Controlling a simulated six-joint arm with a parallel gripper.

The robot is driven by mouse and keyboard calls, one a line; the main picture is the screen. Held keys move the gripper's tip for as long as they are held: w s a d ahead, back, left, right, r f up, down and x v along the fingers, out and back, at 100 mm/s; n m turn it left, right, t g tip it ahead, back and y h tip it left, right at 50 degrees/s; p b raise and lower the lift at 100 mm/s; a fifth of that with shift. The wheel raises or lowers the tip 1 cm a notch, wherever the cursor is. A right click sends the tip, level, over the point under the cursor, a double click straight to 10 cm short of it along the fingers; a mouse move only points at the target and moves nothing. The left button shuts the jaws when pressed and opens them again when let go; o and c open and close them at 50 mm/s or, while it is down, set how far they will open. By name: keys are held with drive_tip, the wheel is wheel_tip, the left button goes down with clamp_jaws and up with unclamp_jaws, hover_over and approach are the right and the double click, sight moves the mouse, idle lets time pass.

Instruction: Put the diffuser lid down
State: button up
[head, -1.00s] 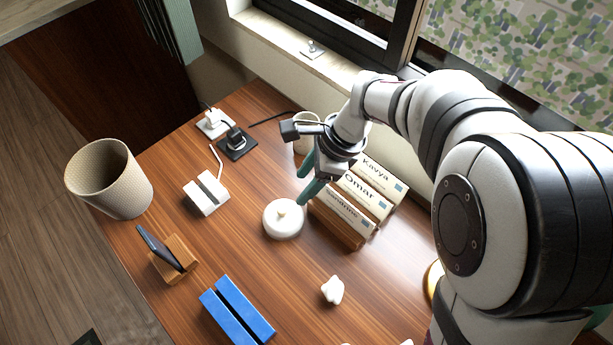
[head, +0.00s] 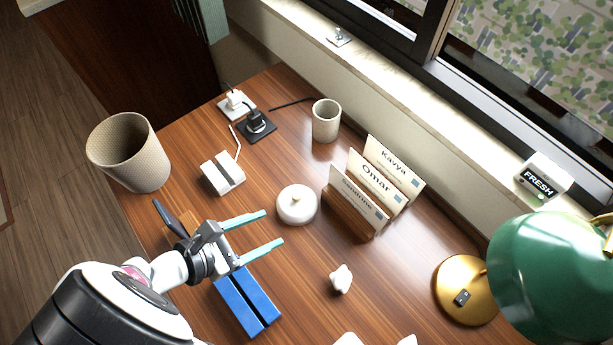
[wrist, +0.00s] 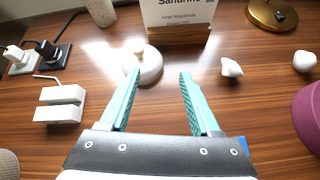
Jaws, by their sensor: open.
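The diffuser lid, a round white disc with a small knob (head: 297,206), rests on the wooden desk left of the card holder. It also shows in the wrist view (wrist: 146,68), beyond my fingertips and between them. My gripper (head: 275,228) is open and empty, its two teal fingers pointing right toward the lid with a gap between them and it. In the wrist view my gripper (wrist: 159,76) shows both fingers wide apart with nothing between them. No separate diffuser body can be made out with certainty.
A wooden holder with name cards (head: 350,215) stands right of the lid. A white slotted block (head: 222,175), a beige cup (head: 326,121), a blue slotted block (head: 246,302), a phone stand, a white lump (head: 341,279) and a green lamp (head: 545,265) surround it. A woven bin (head: 130,152) stands left.

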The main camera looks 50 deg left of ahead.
sight(295, 197)
drive_tip(key=w+a+f+n+y, duration=0.1)
drive_tip(key=w+f, duration=0.1)
drive_tip(key=w, duration=0.1)
drive_tip(key=w+a+f+n, duration=0.1)
drive_tip(key=w+f+n, duration=0.1)
drive_tip(key=w, duration=0.2)
drive_tip(key=w+a+f+n+y, duration=0.1)
drive_tip(key=w+a+f, duration=0.1)
drive_tip(key=w, duration=0.2)
drive_tip(key=shift+w+f+t+y, duration=0.2)
drive_tip(key=shift+f+t+y, duration=0.1)
drive_tip(key=shift+t, duration=0.1)
clamp_jaws()
